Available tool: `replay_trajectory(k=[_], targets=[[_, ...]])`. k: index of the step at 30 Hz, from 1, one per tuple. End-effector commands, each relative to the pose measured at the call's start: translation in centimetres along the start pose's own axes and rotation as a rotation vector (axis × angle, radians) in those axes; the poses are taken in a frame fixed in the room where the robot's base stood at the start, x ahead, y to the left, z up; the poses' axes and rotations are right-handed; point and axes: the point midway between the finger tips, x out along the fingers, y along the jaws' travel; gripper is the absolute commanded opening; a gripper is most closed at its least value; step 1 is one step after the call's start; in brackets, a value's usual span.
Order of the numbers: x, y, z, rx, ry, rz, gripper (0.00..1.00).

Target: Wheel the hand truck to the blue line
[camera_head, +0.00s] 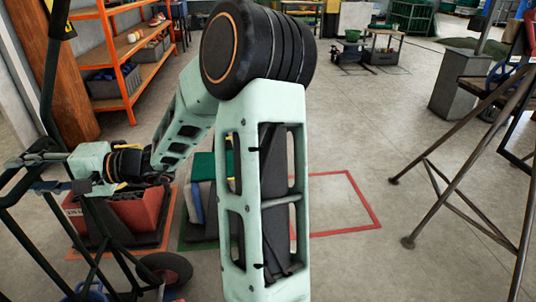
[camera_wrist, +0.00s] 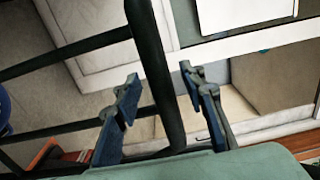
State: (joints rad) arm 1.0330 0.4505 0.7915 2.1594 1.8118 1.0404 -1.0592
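The hand truck is a dark tubular frame (camera_head: 93,243) at the left edge of the head view, with a black wheel (camera_head: 165,268) near the floor. My gripper (camera_head: 38,172) reaches to its upper part from the right. In the wrist view my gripper (camera_wrist: 159,76) is open, with one dark tube (camera_wrist: 150,42) of the frame passing between its two blue-padded fingers. Gaps show between the tube and the pads. No blue line on the floor shows in either view; my arm hides the middle of the head view.
A red crate (camera_head: 133,212) and a green-lidded box (camera_head: 202,170) stand just right of the hand truck. An orange shelf (camera_head: 127,60) stands behind. A red floor outline (camera_head: 363,201) lies right of my arm. A metal trestle (camera_head: 455,185) stands at right; floor between is clear.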

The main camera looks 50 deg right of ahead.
Motion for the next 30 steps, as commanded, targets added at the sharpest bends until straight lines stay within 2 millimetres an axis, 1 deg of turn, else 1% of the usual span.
replay_trajectory(k=[8, 11, 30], targets=[[-0.1, -0.2, -0.1, -0.001, 0.001, -0.002, 0.38], [-0.9, -0.2, -0.1, -0.002, 0.003, -0.001, 0.38], [-10.5, -0.2, -0.1, -0.002, 0.004, -0.002, 0.38]])
